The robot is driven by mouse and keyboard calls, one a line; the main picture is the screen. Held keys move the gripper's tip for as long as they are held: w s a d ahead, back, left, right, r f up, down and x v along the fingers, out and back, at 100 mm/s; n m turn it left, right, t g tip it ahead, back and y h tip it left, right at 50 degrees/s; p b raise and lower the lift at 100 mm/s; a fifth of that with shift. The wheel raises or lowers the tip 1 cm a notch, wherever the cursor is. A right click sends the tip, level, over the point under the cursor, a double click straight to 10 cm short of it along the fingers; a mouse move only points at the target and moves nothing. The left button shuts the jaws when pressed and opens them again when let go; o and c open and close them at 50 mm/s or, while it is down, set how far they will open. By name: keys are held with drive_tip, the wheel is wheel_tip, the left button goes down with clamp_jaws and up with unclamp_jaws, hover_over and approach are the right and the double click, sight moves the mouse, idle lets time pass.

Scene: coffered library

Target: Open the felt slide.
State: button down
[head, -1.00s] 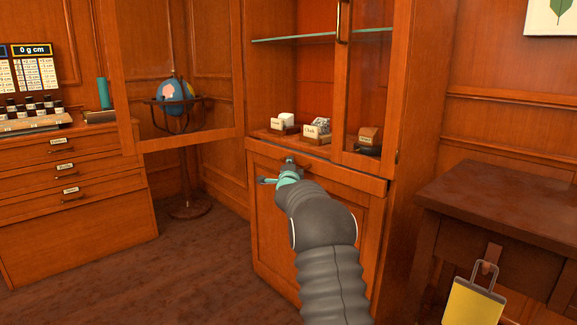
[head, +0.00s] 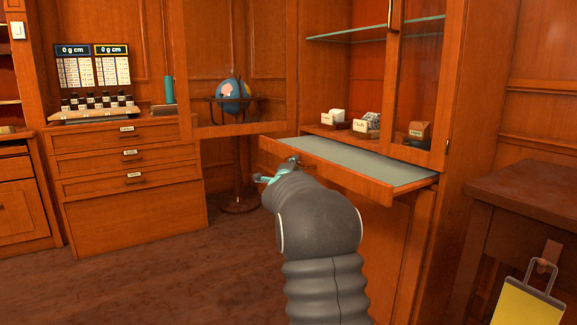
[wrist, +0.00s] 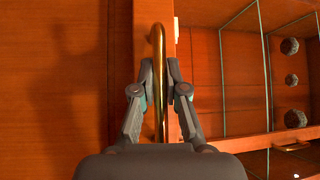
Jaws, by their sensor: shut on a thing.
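The felt slide (head: 370,167) is a wooden-fronted pull-out shelf with a grey-green top. It stands well out from the tall cabinet, below its display compartment. My gripper (head: 276,176) is at the slide's front, left of its middle. In the wrist view my gripper (wrist: 159,75) is shut on the slide's brass handle (wrist: 158,45), with one finger on either side of the bar. My arm hides part of the slide's front in the head view.
A glazed cabinet door (head: 237,131) hangs open at the left. Labelled specimens (head: 367,125) stand on the cabinet floor behind the slide. Open floor lies at the left.

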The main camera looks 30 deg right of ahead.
drive_tip(key=c, duration=1.2)
unclamp_jaws()
drive_tip(key=shift+a, duration=0.1)
drive_tip(key=v, duration=1.2)
